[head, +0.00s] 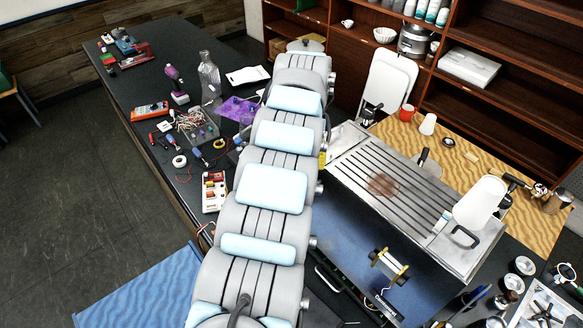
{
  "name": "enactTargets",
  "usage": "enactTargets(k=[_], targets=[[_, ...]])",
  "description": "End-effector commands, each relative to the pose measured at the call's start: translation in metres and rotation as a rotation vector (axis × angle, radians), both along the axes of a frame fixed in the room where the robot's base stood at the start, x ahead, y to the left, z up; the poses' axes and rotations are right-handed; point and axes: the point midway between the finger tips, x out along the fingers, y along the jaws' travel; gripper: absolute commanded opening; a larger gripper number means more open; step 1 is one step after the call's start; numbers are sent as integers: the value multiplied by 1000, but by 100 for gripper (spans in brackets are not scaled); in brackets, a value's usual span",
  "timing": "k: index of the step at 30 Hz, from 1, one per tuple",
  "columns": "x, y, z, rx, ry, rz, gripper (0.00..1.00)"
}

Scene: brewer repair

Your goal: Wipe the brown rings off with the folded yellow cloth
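A brown stain (382,185) marks the slatted metal top (362,158) of the brewer at the right of my arm. At this size I cannot make out separate rings in it. A small strip of yellow (322,160) shows at the right edge of my arm, by the metal top. I cannot tell whether it is the folded cloth, as my arm hides the rest. My grey and pale blue arm runs up the middle of the view. My gripper does not show; the far end of the arm hides it or it is out of sight.
A white jug (479,203) stands on the metal top's right end. A red cup (406,113) and a white cup (428,124) stand behind it on the wood-patterned mat (470,165). Tools, a clear bottle (209,75) and a purple cloth (238,110) crowd the dark bench at left.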

Motion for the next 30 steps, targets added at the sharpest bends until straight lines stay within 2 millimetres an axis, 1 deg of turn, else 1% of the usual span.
enactTargets(k=[1,10,16,21,30], targets=[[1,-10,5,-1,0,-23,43],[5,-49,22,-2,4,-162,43],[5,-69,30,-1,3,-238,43],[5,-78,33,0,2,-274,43],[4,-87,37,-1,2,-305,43]])
